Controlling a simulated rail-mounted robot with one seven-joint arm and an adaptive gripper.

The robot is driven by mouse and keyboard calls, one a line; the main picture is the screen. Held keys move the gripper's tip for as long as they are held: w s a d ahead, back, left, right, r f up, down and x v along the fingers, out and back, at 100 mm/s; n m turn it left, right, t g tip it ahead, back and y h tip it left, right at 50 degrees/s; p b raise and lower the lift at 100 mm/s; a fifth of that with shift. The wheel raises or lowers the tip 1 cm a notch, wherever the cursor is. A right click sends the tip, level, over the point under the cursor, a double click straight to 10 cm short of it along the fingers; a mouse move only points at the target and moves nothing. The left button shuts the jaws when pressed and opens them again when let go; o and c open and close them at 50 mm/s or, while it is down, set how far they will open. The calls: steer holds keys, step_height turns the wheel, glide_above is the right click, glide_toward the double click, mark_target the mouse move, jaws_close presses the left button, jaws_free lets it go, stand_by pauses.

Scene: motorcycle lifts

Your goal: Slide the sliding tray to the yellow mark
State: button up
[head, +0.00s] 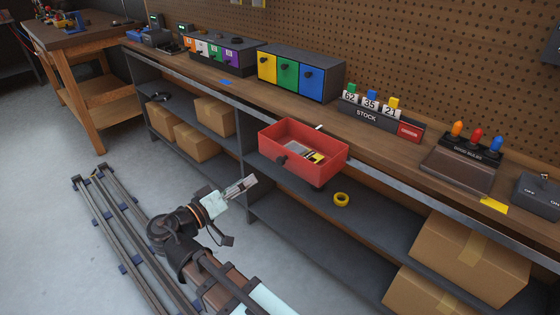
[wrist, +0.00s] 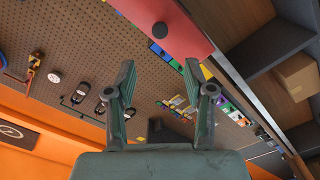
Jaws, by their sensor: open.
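The sliding tray is a red open box (head: 316,172) with a dark round knob (head: 281,160) on its front wall, at the front edge of the workbench in the head view. Several small items lie inside it. The yellow mark (head: 494,205) is a patch on the bench's front edge, well to the right of the tray. My gripper (head: 248,182) is in front of and below the tray, apart from it. In the wrist view my gripper (wrist: 159,63) is open and empty. The tray's red face (wrist: 187,28) and knob (wrist: 160,31) show beyond the fingertips.
A blue mark (head: 226,82) lies on the bench edge left of the tray. A stock counter (head: 368,117), a panel with coloured bulbs (head: 462,168) and coloured drawers (head: 300,74) stand behind. A yellow tape roll (head: 341,199) and cardboard boxes (head: 465,258) sit on the shelves below.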

mark_target(278, 162)
steer(key=x, duration=1.3)
steer(key=shift+c, duration=0.3)
jaws_close()
